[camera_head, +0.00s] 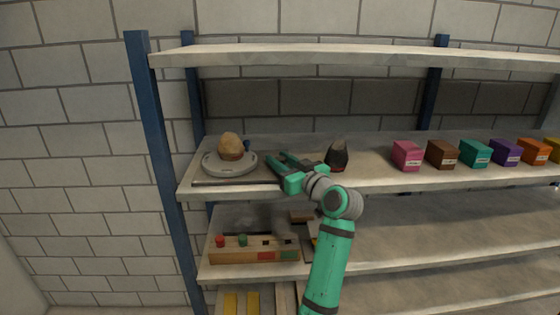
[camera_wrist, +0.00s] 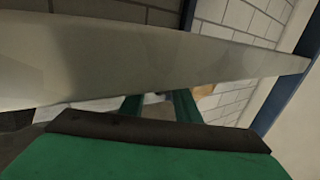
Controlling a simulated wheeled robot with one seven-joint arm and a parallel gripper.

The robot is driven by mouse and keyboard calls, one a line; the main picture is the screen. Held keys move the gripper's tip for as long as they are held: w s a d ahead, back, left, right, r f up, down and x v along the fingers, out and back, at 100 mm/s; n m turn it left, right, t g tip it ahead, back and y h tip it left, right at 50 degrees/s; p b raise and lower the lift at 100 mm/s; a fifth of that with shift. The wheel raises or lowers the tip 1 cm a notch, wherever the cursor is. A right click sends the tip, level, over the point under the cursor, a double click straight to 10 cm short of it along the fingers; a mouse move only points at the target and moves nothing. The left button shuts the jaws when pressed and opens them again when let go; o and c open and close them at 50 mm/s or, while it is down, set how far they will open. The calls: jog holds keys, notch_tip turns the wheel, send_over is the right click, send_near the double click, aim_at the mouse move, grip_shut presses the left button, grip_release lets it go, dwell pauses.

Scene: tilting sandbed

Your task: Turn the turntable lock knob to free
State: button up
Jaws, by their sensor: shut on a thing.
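The turntable (camera_head: 229,166) is a round pale grey disc near the left end of the middle shelf. A lumpy tan stone (camera_head: 231,147) sits on it, and a small dark blue part (camera_head: 247,146) stands at its back right edge. My gripper (camera_head: 274,157) reaches in from the right, its fingertips at the turntable's right side. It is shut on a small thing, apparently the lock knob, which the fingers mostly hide. In the wrist view, a blurred patch of pale and bluish colour shows between the green fingers (camera_wrist: 158,104), with tan at the right. The knob's setting is not readable.
A dark pointed object (camera_head: 338,157) stands behind my wrist. Several coloured boxes (camera_head: 407,156) line the shelf at right. A thin rod (camera_head: 236,182) lies along the front edge. The upper shelf board (camera_head: 340,56) is overhead; a wooden peg block (camera_head: 255,250) sits below.

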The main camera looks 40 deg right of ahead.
jog(key=shift+d+n+y, duration=0.1)
jog(key=shift+n+y, duration=1.4)
jog(key=shift+y, duration=0.8)
jog(key=shift+g+y, duration=0.3)
jog(key=o, duration=1)
jog(key=shift+o, duration=0.2)
jog(key=shift+s, duration=0.1)
jog(key=v, duration=1)
jog(key=shift+s, duration=0.3)
